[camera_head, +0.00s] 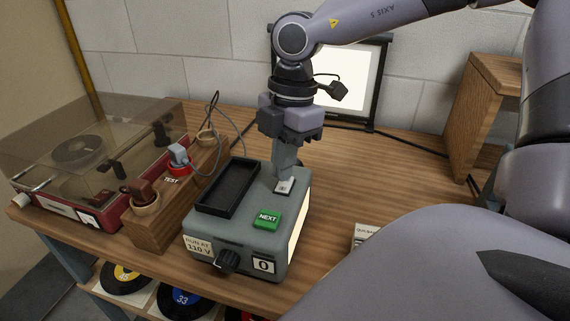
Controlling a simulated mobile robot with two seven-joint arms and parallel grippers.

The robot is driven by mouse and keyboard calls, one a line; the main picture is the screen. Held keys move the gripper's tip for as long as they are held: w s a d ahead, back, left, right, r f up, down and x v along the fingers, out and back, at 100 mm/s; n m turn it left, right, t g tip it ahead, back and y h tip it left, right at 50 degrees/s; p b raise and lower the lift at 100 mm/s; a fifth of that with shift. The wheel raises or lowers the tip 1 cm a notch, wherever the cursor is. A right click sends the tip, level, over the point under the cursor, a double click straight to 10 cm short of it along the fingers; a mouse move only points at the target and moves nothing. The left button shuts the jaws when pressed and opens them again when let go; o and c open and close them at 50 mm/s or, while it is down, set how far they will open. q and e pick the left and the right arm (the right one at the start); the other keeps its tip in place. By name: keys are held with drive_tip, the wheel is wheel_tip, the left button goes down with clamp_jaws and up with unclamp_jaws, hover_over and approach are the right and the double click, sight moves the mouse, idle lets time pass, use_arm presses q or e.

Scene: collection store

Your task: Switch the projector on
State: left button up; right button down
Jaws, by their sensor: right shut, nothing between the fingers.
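The projector (216,241) is a grey-green box on the wooden table. It has a black tray (228,187) on top, a green NEXT button (267,219), a black knob (227,261) and a "0" label (263,266) on its front, and a "RUN AT 110 V" label (199,246). A small white plate (284,187) sits on its top at the back right. My right gripper (285,176) is shut and empty, pointing down with its tips at this plate. I cannot tell whether they touch it. The projector's right side glows pale. My left gripper is not in view.
A wooden block (170,222) with plugs in sockets and a "TEST" label stands left of the projector. Beyond it is a red record player (110,205) under a clear lid. A bright white screen (346,75) stands behind, a wooden shelf (478,105) at right. My arm covers the right foreground.

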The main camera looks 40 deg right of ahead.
sight(283, 188)
wheel_tip(283, 188, up, 5)
drive_tip(key=shift+f+p, duration=0.1)
drive_tip(key=shift+p, duration=1)
